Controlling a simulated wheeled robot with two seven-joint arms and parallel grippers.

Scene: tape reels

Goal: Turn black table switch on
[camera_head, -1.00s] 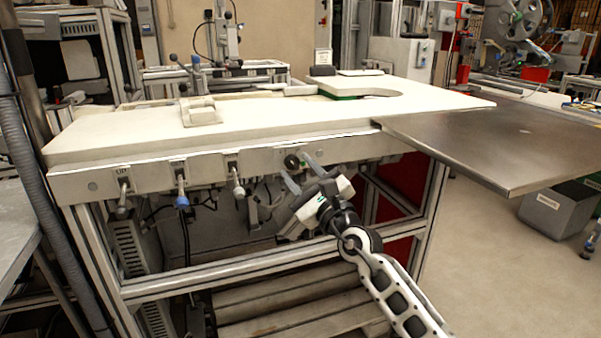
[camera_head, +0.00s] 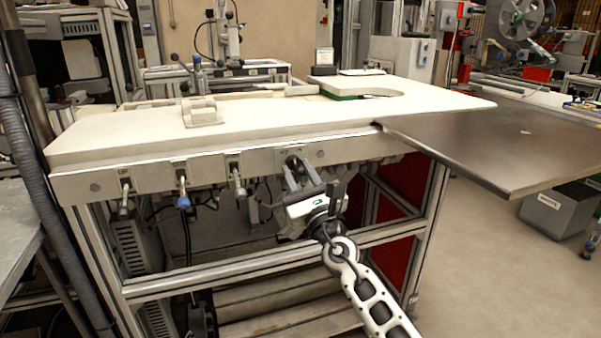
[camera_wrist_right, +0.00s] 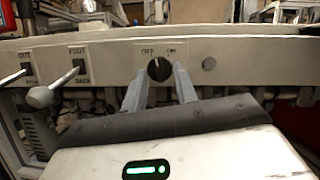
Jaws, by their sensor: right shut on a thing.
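The black table switch is a round knob (camera_head: 293,161) on the pale front rail under the white tabletop. In the right wrist view the knob (camera_wrist_right: 159,69) sits between the labels OFF, at upper left, and ON, at upper right. Its exact pointing direction is too small to tell. My right gripper (camera_head: 300,168) has its two grey fingers reaching up to the knob, one on each side, and is shut on it. The fingertips (camera_wrist_right: 160,78) also show in the right wrist view, partly covering the knob's lower sides. My left gripper is not in view.
A metal side table (camera_head: 500,145) juts out at right. Frame bars run below the rail.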

